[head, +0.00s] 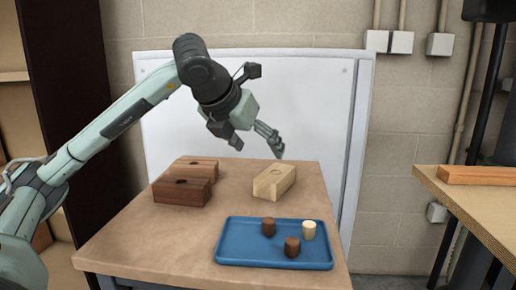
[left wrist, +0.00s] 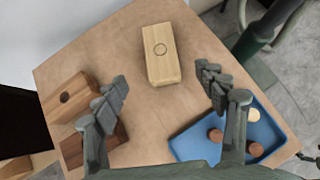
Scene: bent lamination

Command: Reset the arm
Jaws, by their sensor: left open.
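My left gripper (head: 258,142) is raised above the back of the brown table (head: 130,245). In the left wrist view its fingers (left wrist: 163,92) are spread wide with nothing between them. A light wooden block (head: 274,182) with a round mark on top lies on the table beneath it, apart from the fingers; it also shows in the left wrist view (left wrist: 160,62). My right gripper is not in view.
Two darker blocks, a brown one (head: 195,168) and a dark brown one (head: 181,192), lie at the table's left. A blue tray (head: 228,256) at the front right holds two brown pegs and one pale peg (head: 309,230). A white panel (head: 310,110) stands behind. Another table (head: 485,205) is at right.

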